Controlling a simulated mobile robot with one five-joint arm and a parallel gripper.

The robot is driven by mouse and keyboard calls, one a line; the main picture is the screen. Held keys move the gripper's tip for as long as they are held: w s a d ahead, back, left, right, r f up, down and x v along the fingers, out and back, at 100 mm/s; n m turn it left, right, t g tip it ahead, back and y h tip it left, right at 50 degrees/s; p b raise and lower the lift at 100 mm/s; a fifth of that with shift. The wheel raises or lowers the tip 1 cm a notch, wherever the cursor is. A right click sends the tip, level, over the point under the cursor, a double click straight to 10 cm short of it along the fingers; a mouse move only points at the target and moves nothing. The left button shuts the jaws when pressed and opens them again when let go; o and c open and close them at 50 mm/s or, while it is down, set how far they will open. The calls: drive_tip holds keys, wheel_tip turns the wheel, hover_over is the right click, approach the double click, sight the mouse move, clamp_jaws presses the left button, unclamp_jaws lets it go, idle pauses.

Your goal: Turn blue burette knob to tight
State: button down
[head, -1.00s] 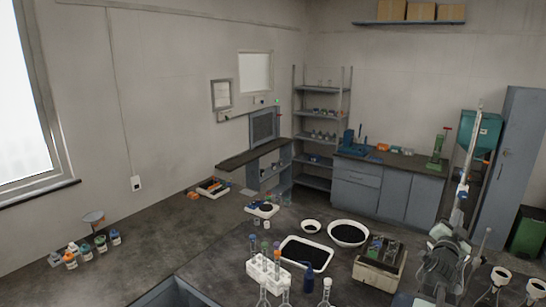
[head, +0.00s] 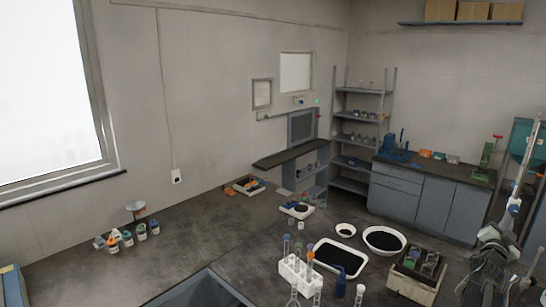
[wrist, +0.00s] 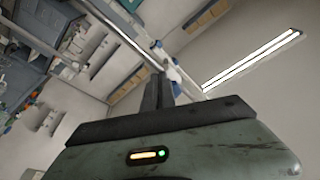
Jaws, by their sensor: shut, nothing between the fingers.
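The burette (head: 526,170) is a tall, thin, pale tube at the right edge of the head view. A small blue part, apparently its knob (head: 514,206), shows low on the tube; its setting is too small to tell. In the wrist view the pale burette (wrist: 158,56) runs slantwise behind my fingers, with a bluish-white part (wrist: 172,74) just right of the fingertips. My gripper (wrist: 159,82) is shut and empty, its dark fingers together. I cannot tell how far the fingertips are from the knob.
The bench at left (head: 85,262) is mostly clear beyond several small bottles.

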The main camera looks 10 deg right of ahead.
drive_tip(key=shift+r, duration=0.15)
drive_tip(key=shift+w+a, duration=0.15)
idle(0.5)
drive_tip(key=shift+w+a+r+p, duration=0.45)
drive_tip(key=shift+w+r+p, duration=0.1)
drive_tip(key=shift+w+p, duration=0.15)
idle(0.6)
drive_tip(key=shift+w+a+f, duration=0.2)
drive_tip(key=shift+w+a, duration=0.05)
drive_tip(key=shift+w, duration=0.05)
drive_tip(key=s+a, duration=0.3)
drive_tip(key=a, duration=0.2)
drive_tip(key=shift+s, duration=0.3)
